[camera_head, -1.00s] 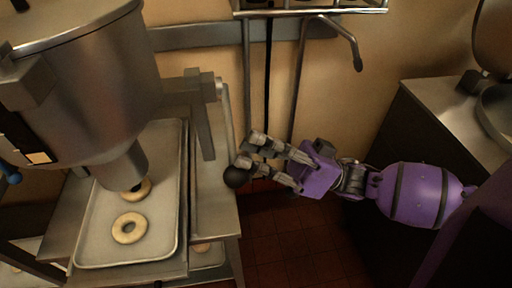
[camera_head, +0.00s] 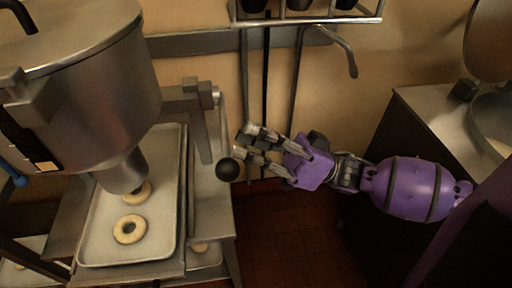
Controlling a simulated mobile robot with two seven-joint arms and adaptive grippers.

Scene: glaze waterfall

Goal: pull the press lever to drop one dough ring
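The steel dough press (camera_head: 85,95) stands at the left with its nozzle over a tray (camera_head: 110,256). Its lever (camera_head: 223,125) hangs at the right side and ends in a black ball knob (camera_head: 228,169). One pale dough ring (camera_head: 129,229) lies on the tray; another (camera_head: 137,193) lies partly hidden under the nozzle. My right gripper (camera_head: 243,139) reaches in from the right, its fingers apart with a narrow gap. The fingertips are just above and right of the knob, and nothing shows between them. I cannot tell whether they touch the lever. My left gripper is not in view.
A wall rack (camera_head: 300,19) with hanging tools is at the top. A dark counter (camera_head: 430,115) with a steel top stands at the right. A lower tray (camera_head: 203,258) sits under the press stand. Dark red tiled floor (camera_head: 280,240) is open below my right arm.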

